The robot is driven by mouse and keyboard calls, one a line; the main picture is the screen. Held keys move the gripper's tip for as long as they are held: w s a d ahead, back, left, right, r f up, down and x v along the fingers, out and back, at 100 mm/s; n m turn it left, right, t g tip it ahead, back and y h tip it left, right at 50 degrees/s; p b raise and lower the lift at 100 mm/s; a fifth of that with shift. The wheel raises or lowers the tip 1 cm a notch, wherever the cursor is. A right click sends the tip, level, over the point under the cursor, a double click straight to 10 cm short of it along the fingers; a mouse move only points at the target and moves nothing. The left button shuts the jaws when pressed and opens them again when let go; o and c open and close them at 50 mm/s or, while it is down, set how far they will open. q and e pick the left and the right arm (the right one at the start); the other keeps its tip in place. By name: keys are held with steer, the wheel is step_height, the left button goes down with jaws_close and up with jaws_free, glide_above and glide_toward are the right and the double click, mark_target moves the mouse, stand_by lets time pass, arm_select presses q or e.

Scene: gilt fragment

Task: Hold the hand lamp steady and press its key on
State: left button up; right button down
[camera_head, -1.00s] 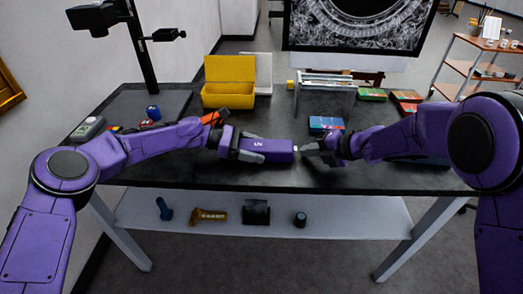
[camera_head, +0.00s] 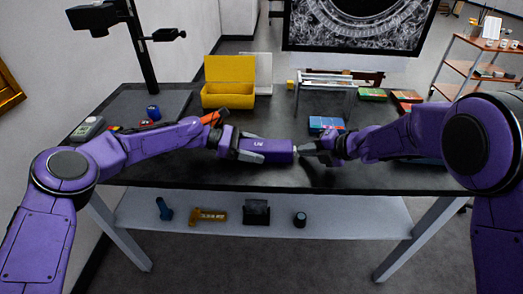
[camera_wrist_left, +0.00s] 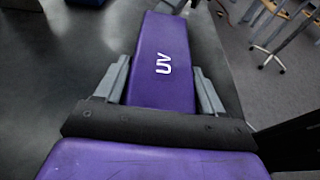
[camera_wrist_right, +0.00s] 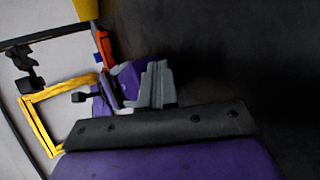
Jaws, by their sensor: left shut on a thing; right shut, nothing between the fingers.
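The hand lamp is a purple block marked UV (camera_head: 272,145), lying level just above or on the black table; I cannot tell if it touches. In the left wrist view the lamp (camera_wrist_left: 163,62) runs away from me between the fingers. My left gripper (camera_head: 262,150) is shut on it. My right gripper (camera_head: 318,149) is shut and empty, its tips at the lamp's right end. In the right wrist view the closed fingers (camera_wrist_right: 157,84) cover part of the lamp (camera_wrist_right: 127,80). The key is not clearly visible; whether the tips touch it I cannot tell.
A yellow open box (camera_head: 229,94) stands behind the lamp. A blue box (camera_head: 326,124) lies behind my right gripper. A black stand (camera_head: 146,60) rises at the back left. The table's front strip (camera_head: 260,180) is clear.

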steer(key=shift+a, duration=0.1)
stand_by(0.3)
steer(key=shift+d, duration=0.5)
steer(key=shift+d, duration=0.1)
steer(key=shift+d, duration=2.95)
arm_select(q)
steer(key=o, duration=0.9)
steer(key=shift+c, duration=0.2)
